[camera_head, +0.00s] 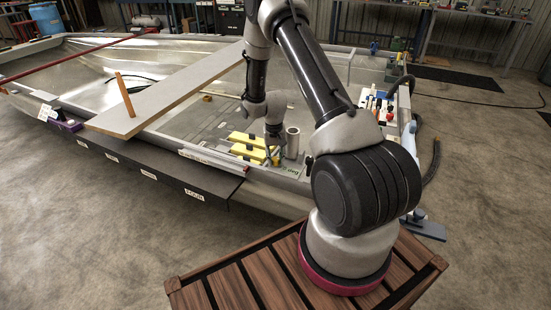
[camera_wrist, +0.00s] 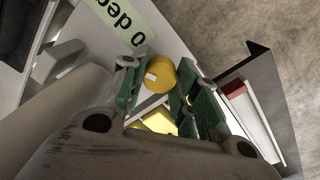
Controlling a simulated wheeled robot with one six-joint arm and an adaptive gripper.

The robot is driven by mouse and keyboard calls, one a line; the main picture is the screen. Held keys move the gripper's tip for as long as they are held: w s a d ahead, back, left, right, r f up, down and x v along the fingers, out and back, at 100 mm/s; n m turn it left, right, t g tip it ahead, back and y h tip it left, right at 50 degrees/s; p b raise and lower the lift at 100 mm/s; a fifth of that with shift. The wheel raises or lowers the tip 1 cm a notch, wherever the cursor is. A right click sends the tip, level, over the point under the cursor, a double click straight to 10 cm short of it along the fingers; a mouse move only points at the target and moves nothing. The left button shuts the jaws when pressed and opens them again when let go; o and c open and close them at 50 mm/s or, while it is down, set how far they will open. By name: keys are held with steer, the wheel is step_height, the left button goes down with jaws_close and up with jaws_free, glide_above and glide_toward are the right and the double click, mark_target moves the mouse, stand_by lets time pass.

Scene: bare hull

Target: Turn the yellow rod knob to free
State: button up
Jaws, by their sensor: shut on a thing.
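The yellow knob (camera_wrist: 160,75) is round, with a small white mark on its face, and sits between the green finger pads of my gripper (camera_wrist: 158,78) in the wrist view. My gripper is shut on it. A pale green label (camera_wrist: 130,18) reading "0 deg" lies beside it on a light panel. In the head view my gripper (camera_head: 273,150) points down inside the hull, beside yellow blocks (camera_head: 247,149); the knob is too small and covered there to make out clearly.
A yellow piece (camera_wrist: 160,121) shows beneath the fingers. A grey cylinder (camera_head: 292,142) stands right of my gripper. A long plank (camera_head: 170,95) with an upright orange stick (camera_head: 125,95) crosses the hull. Small items crowd the right bench (camera_head: 403,122). A dark ledge (camera_head: 150,165) runs along the near side.

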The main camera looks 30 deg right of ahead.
mark_target(275, 159)
steer(key=n, duration=1.3)
steer(key=shift+n, duration=0.3)
stand_by(0.4)
steer(key=o, duration=1)
steer(key=shift+o, duration=0.2)
step_height(275, 159, up, 12)
steer(key=shift+s+a, duration=0.15)
